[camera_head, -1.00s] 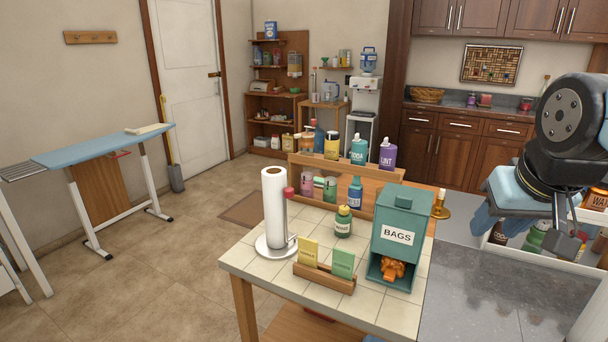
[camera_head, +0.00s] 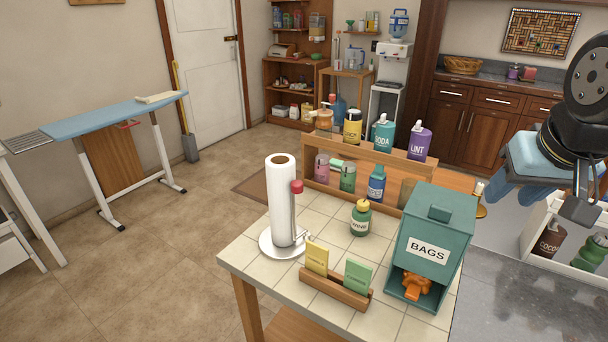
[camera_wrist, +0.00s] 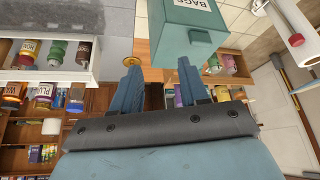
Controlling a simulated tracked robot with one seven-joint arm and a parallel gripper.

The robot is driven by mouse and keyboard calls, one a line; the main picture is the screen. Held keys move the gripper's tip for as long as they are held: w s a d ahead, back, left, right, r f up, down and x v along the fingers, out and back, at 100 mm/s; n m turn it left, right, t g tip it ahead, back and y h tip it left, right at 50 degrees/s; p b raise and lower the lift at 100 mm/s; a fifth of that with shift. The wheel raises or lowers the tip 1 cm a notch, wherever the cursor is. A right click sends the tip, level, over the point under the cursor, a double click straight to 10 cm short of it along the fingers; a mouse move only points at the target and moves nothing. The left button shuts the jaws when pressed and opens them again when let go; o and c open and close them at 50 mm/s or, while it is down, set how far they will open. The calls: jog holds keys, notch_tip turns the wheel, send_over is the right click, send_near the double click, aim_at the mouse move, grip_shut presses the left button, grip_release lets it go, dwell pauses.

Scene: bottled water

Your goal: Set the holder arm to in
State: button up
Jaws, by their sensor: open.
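The paper towel holder (camera_head: 279,243) stands on the tiled counter, with a white roll (camera_head: 278,200) on its post. Its holder arm (camera_head: 292,210), a thin metal rod with a red knob (camera_head: 297,187), stands upright at the right side of the roll, close to it. In the wrist view the red knob (camera_wrist: 296,40) shows at the upper right. My gripper (camera_wrist: 158,70) has two blue fingers spread apart with nothing between them. In the head view it is at the right, away from the holder, and its fingertips are hard to make out.
The green BAGS dispenser (camera_head: 433,240) stands between the holder and my arm. A wooden packet rack (camera_head: 335,290) and a green bottle (camera_head: 361,222) are near the holder. A wooden bottle shelf (camera_head: 385,165) stands behind. Floor left of the counter is open.

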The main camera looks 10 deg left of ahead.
jog(key=shift+o, duration=0.8)
jog(key=shift+w+a, duration=0.1)
jog(key=shift+o, duration=0.4)
jog(key=w+a+r+n+y, duration=0.1)
jog(key=w+a+n, duration=0.1)
jog(key=w+a, duration=0.3)
jog(key=shift+w+a+r+n+g, duration=0.25)
jog(key=shift+w+r+n+g, duration=0.05)
jog(key=shift+n, duration=0.1)
jog(key=n+g+y, duration=0.2)
jog(key=n+y, duration=0.1)
jog(key=n, duration=0.5)
send_near(298, 182)
jog(key=x, duration=0.8)
jog(key=shift+a+f, duration=0.2)
jog(key=shift+f, duration=0.15)
jog(key=shift+h, duration=0.3)
jog(key=shift+d, duration=0.1)
jog(key=c, duration=1.1)
